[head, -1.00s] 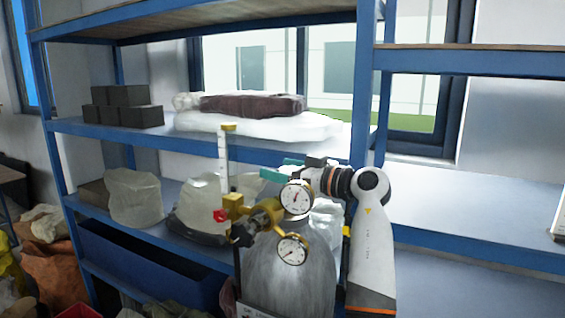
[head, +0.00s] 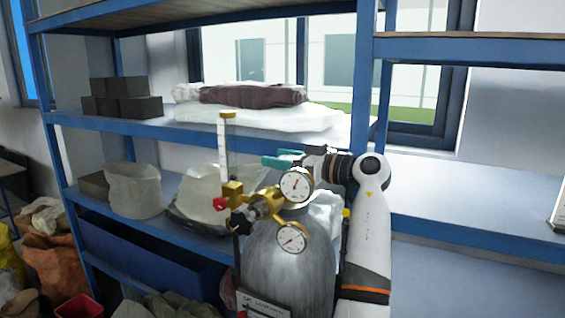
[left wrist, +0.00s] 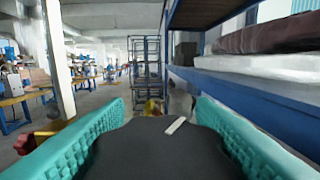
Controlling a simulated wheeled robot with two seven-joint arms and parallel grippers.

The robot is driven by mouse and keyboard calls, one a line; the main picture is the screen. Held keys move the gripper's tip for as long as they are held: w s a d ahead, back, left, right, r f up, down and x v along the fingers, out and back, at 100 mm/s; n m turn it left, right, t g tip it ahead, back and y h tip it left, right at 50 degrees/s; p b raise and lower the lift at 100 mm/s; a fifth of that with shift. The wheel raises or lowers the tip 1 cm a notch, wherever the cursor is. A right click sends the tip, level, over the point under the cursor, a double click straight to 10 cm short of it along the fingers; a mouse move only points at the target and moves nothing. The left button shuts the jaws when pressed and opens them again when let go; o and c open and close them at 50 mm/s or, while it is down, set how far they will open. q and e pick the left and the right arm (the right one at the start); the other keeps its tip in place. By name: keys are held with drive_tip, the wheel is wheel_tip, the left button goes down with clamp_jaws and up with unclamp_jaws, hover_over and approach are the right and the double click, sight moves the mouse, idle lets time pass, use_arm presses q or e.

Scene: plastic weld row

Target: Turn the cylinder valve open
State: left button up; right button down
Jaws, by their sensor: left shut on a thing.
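A grey gas cylinder (head: 287,265) stands upright in front of the shelf in the head view. A brass regulator (head: 265,203) sits at its top, with a white upper gauge (head: 296,184), a lower gauge (head: 291,238) and an upright flow tube (head: 224,150). My left gripper (head: 284,162) is behind and above the upper gauge, its teal fingers pointing left. In the left wrist view, both fingers flank a dark rounded body (left wrist: 160,150). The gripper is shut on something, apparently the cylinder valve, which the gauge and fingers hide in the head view. My right gripper is not in view.
A blue shelf rack (head: 150,132) stands close behind the cylinder, holding dark boxes (head: 122,98), wrapped bundles (head: 255,110) and clear bags (head: 134,190). Sacks (head: 45,250) lie on the floor at left. The right shelf (head: 470,205) is mostly bare.

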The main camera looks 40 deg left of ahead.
use_arm(q)
drive_tip(key=n+g+h+b, duration=0.1)
drive_tip(key=n+g, duration=0.1)
drive_tip(key=g, duration=0.1)
drive_tip(key=shift+s, duration=0.15)
drive_tip(key=n+g+h, duration=0.2)
drive_tip(key=g, duration=0.1)
drive_tip(key=shift+s+d+r+n, duration=0.1)
drive_tip(key=shift+s+n, duration=0.05)
drive_tip(key=shift+n, duration=0.15)
drive_tip(key=shift+s+d+n+g+h+b, duration=0.15)
drive_tip(key=shift+n+g+h+b, duration=0.15)
drive_tip(key=shift+n+g+h, duration=1.05)
drive_tip(key=shift+g, duration=0.25)
drive_tip(key=o, duration=1)
drive_tip(key=shift+c, duration=0.2)
